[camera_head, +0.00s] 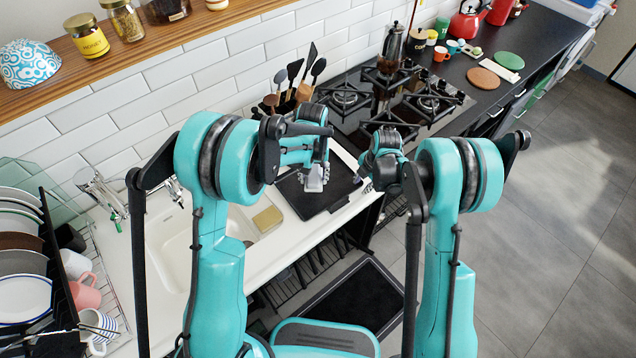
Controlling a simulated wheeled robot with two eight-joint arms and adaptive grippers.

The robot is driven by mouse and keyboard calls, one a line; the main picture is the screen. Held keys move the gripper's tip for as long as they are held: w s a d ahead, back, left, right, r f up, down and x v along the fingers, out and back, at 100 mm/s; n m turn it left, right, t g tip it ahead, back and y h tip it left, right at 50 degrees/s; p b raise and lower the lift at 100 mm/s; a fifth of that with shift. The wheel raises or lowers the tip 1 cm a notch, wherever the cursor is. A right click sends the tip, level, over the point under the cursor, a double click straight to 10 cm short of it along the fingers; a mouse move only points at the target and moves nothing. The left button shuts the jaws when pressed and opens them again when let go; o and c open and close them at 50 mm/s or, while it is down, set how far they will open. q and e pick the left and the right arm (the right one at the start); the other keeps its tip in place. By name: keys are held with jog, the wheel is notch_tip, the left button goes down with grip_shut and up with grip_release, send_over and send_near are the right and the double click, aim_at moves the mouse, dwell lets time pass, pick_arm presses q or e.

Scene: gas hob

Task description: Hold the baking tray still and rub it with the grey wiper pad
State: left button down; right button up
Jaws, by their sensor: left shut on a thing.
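The black baking tray (322,203) lies on the pale counter between the sink and the hob. My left gripper (318,176) is over the tray's upper middle, shut on a small light grey block, which looks like the grey wiper pad (313,184). The pad is low over the tray; I cannot tell whether it touches. My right gripper (368,186) is at the tray's right edge, largely hidden behind its own arm. I cannot tell whether its fingers are open or shut, or whether they touch the tray.
A white sink (180,245) with a tan sponge (267,219) on its rim is left of the tray. A utensil holder (302,92) stands behind the tray. The black gas hob (350,125) with a moka pot (393,42) is behind right. A dish rack (55,270) is far left.

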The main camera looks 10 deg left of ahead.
notch_tip(320, 180, up, 8)
jog(key=s+d, duration=0.1)
dwell(0.5)
jog(key=shift+s+d+r, duration=0.1)
jog(key=shift+s+d, duration=0.05)
